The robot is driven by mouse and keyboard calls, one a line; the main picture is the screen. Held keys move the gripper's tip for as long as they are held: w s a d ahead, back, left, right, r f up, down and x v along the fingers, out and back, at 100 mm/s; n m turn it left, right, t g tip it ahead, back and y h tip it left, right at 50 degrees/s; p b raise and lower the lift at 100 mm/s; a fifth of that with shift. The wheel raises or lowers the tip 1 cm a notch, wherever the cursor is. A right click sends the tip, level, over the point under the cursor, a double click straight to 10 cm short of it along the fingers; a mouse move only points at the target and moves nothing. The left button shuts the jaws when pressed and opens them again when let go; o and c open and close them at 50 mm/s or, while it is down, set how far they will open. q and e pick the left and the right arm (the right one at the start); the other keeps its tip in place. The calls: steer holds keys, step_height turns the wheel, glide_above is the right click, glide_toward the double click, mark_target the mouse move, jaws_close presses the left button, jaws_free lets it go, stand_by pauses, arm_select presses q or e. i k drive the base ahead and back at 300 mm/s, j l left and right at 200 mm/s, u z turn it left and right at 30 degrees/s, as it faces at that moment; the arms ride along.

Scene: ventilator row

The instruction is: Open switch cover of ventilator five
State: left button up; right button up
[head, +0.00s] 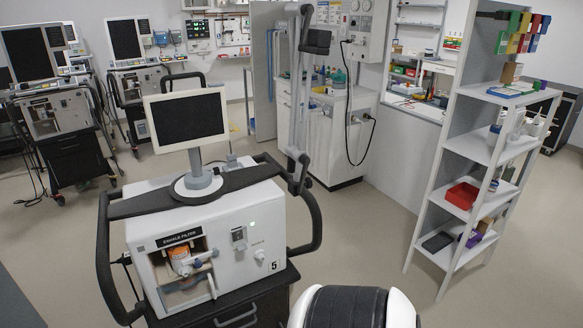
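Ventilator five (215,215) stands close in front of me, left of the middle, on a dark cart. It is a white box with the number 5 at the lower right of its front panel. A small grey fitting (239,238), which looks like the switch cover, sits on the upper right part of that panel. It is too small to tell for sure whether it is shut. A green light (252,223) glows beside it, and a pale knob (259,254) is below it to the right.
A dark screen (187,117) stands on top of the ventilator, and black handles (310,222) curve around its sides. An open bay (183,268) holds an orange and white filter. Other ventilators stand back left; a shelf rack (466,184) stands right. The floor (370,240) between is clear.

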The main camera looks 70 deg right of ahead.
mark_target(240, 248)
steer(key=z, duration=1.85)
